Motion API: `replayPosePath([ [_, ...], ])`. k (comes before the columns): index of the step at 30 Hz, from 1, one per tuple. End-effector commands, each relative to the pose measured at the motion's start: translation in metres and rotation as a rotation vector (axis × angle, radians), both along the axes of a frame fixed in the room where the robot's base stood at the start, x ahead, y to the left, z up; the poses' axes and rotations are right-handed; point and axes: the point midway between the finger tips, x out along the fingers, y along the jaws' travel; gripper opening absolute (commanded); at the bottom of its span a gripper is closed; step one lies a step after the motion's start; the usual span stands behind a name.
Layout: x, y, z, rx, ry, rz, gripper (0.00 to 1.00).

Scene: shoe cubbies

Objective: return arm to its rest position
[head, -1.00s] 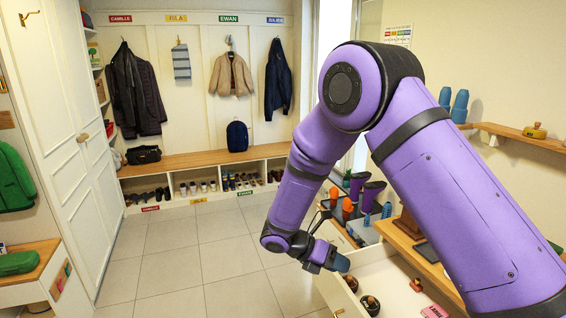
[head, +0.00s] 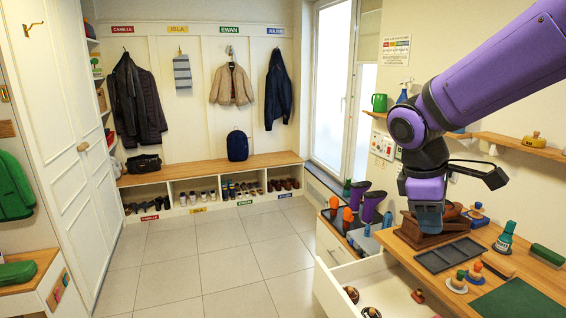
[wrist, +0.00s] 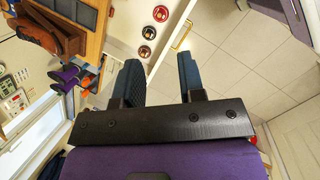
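My purple arm (head: 500,65) reaches in from the upper right of the head view. My gripper (head: 430,218) hangs from it, its blue fingers pointing down over the right-hand worktop. In the wrist view my gripper (wrist: 158,75) has its two dark fingers well apart, with nothing between them. Part of the brown wooden stand and shoe behind my gripper is hidden in the head view.
An open white drawer (head: 335,278) holds small round tins. Tiled floor (head: 215,265) is clear.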

Motion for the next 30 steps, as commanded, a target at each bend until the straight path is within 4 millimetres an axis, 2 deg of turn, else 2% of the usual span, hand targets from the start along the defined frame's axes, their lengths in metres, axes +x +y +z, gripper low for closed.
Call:
replayPosePath([
  [3,-0.024,-0.012,0.020,0.070,-0.101,-0.138,0.36],
  [9,-0.063,-0.025,0.043,0.195,-0.257,-0.369,0.36],
  [18,-0.120,-0.036,0.064,0.396,-0.473,-0.697,0.36],
  [24,-0.143,-0.037,0.069,0.491,-0.559,-0.835,0.36],
  [30,-0.149,-0.037,0.070,0.519,-0.583,-0.876,0.36],
])
